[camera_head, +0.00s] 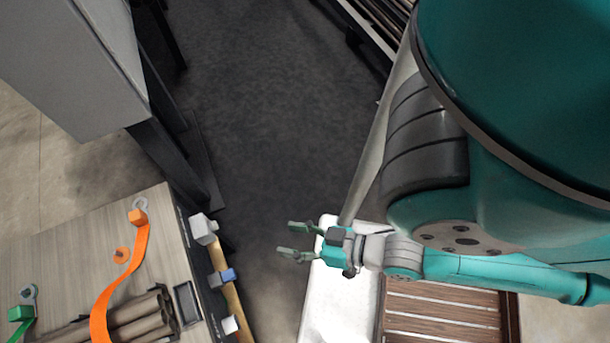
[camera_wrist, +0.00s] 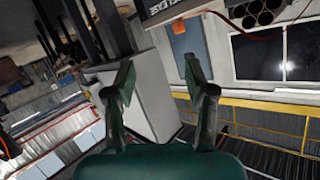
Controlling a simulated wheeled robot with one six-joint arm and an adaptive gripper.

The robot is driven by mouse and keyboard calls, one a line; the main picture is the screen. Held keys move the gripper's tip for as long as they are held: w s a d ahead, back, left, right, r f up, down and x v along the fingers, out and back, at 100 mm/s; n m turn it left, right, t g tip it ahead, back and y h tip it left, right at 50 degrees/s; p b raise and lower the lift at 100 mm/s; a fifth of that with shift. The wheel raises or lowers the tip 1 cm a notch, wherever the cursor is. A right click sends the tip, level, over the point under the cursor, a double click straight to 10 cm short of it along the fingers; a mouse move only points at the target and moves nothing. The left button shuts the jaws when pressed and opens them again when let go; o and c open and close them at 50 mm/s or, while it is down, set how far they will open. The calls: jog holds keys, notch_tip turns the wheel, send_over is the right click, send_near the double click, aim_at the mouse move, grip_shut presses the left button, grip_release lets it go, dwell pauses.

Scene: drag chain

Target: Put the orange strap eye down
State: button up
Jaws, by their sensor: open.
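The orange strap (camera_head: 129,272) lies across the wood-grain bench top in the head view. Its eye end is an orange block with a grey metal ring (camera_head: 139,206), near the bench's far right corner. The strap runs down over several brown tubes. My gripper (camera_head: 288,240) is open and empty, right of the bench and apart from the strap, over the white surface's left edge.
A green strap end (camera_head: 21,313) with a ring lies at the bench's left. Blocks in white (camera_head: 203,229) and blue (camera_head: 222,278) line the bench's right edge. A grey cabinet (camera_head: 70,60) stands upper left. Dark floor (camera_head: 270,100) is clear between bench and arm.

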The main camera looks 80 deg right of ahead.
jog(key=s+r+n, duration=0.1)
jog(key=r+n, duration=0.1)
jog(key=s+r+n, duration=0.1)
jog(key=n, duration=0.1)
jog(key=shift+s+a+r+t+y, duration=0.25)
jog(key=shift+s+a+t+y, duration=0.05)
jog(key=shift+a+y, duration=0.1)
